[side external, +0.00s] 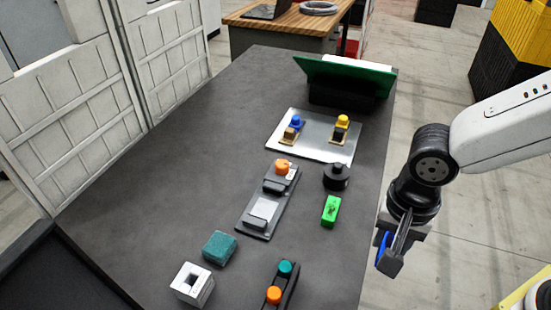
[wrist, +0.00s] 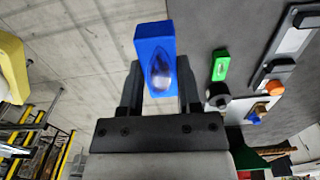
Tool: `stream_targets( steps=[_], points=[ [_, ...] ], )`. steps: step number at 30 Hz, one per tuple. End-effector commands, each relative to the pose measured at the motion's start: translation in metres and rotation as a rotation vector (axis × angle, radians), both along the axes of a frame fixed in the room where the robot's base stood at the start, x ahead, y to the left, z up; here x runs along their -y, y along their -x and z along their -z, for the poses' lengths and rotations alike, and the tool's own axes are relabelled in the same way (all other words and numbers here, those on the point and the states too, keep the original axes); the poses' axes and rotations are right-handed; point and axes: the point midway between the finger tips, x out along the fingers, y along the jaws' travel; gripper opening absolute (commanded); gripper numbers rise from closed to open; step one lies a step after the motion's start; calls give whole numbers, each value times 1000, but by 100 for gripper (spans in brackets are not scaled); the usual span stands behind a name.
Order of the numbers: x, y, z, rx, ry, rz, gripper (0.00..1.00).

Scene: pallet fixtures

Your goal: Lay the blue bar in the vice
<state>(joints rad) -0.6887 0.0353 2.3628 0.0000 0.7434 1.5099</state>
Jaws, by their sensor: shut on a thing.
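My gripper (side external: 390,250) hangs off the right edge of the table, over the floor. It is shut on the blue bar (side external: 382,248), which is partly hidden by the fingers in the side view. In the wrist view the blue bar (wrist: 155,45) stands out beyond the fingers (wrist: 160,88), with an oval recess on its face. What looks like the vice (side external: 254,222) is a long grey fixture with an orange knob at its far end, mid-table. It lies left of my gripper and well apart from it. It also shows in the wrist view (wrist: 285,50), at upper right.
A green block (side external: 330,211) and a black round piece (side external: 336,178) lie between vice and gripper. A metal plate (side external: 315,150) with blue- and yellow-knobbed clamps is behind. A teal block (side external: 219,246), white square block (side external: 192,284) and two-knobbed black strip (side external: 290,285) are in front. Table left is clear.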

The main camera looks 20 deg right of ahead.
Motion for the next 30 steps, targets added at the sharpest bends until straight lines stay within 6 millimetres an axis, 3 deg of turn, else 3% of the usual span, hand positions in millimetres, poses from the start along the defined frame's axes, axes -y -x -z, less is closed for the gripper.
stream_targets(
  steps=[15, 30],
  points=[
    [-49, -85, -7, 0, 0, -10, 0],
    [-89, -172, 3, 0, -1, -23, 0]
  ],
)
